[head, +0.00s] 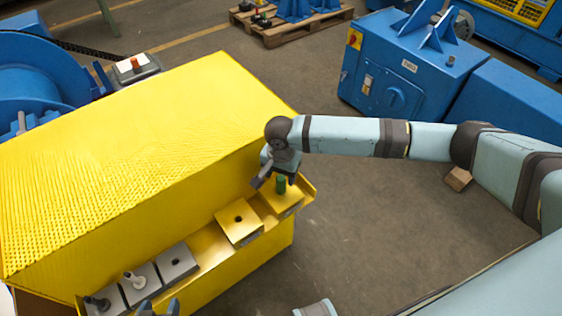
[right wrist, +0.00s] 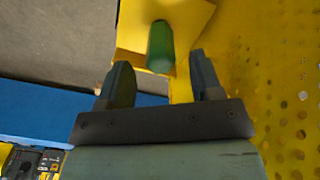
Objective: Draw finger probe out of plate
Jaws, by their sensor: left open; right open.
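A green finger probe (head: 281,184) stands upright in a yellow plate (head: 291,205) at the right end of the ledge. My right gripper (head: 272,181) is open beside and just above the probe. In the right wrist view the probe (right wrist: 160,46) shows beyond and between the two parted fingertips (right wrist: 160,60), with the plate (right wrist: 190,18) behind it. No finger visibly touches it. My left gripper (head: 159,308) is open at the bottom edge, only its fingertips showing, in front of the grey plates.
A yellow plate with an empty hole (head: 238,231) is left of the probe's plate. The large yellow perforated guard (head: 140,130) rises behind the ledge. Open floor (head: 370,220) lies right.

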